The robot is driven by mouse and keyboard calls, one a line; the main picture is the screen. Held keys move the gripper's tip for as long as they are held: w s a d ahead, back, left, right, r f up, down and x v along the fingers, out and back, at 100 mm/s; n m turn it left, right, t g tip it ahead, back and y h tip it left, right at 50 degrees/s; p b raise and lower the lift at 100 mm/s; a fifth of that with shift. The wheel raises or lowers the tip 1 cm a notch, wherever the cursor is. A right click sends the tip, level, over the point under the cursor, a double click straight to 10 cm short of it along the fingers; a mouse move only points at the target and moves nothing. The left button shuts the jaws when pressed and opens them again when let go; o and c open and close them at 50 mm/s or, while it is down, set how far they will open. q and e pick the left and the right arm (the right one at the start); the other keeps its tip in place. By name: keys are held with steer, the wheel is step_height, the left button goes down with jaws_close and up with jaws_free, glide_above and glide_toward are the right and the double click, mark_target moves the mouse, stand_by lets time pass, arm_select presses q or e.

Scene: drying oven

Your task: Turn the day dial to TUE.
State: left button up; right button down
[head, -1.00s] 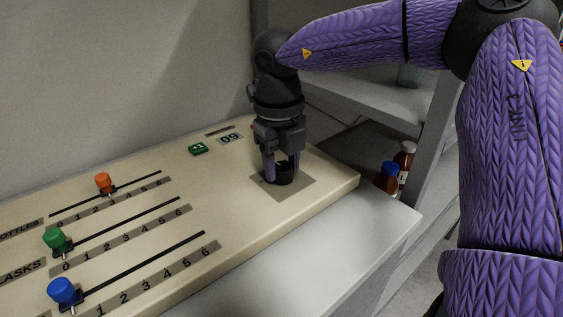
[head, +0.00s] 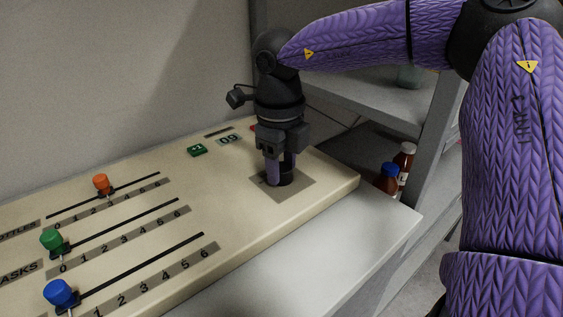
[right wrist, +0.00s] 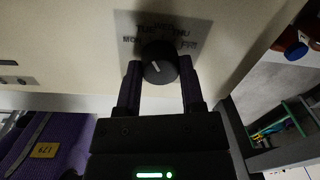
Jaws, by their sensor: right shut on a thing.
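The day dial is a round black knob (head: 281,180) on a grey label plate (head: 303,183) near the right end of the beige panel. My right gripper (head: 280,171) points down with its fingers on both sides of the dial, shut on it. A short white mark on the dial points up and left, roughly toward TUE. My left gripper is out of view.
The beige panel (head: 215,215) carries orange (head: 101,181), green (head: 51,238) and blue (head: 58,292) slider knobs on the left. Bottles (head: 388,178) stand right of the panel.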

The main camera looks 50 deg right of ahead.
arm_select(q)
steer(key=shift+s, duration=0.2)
arm_select(e)
steer(key=shift+c, duration=1)
jaws_free()
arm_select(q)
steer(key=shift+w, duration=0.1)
arm_select(e)
steer(key=shift+r, duration=0.45)
steer(key=r+p, duration=0.4)
steer(key=r, duration=0.4)
steer(key=shift+a, duration=0.2)
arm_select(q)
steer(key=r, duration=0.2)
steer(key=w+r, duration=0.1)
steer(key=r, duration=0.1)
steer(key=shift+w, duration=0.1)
arm_select(e)
steer(key=shift+r, duration=0.5)
